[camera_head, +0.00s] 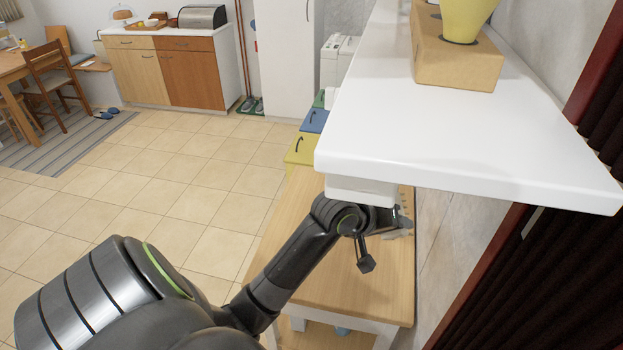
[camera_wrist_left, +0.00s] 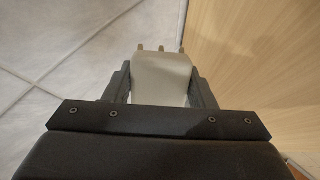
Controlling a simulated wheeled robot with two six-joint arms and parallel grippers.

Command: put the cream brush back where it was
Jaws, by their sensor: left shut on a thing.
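My left gripper (camera_wrist_left: 161,88) is shut on a pale cream thing (camera_wrist_left: 160,72), which looks like the cream brush. Its broad smooth face fills the space between the fingers, and several short pale prongs show at its far end. In the head view my left arm reaches under the white shelf to the wooden table, and the gripper (camera_head: 400,222) is partly hidden there. The held thing cannot be made out clearly in that view. My right gripper is not in view.
The white shelf (camera_head: 460,135) overhangs the wooden table (camera_head: 310,235), close above my wrist. A cardboard-coloured holder (camera_head: 455,62) with a yellow cone (camera_head: 465,18) stands on the shelf. Coloured drawers (camera_head: 302,149) stand beyond the table. The tiled floor (camera_head: 150,200) at left is clear.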

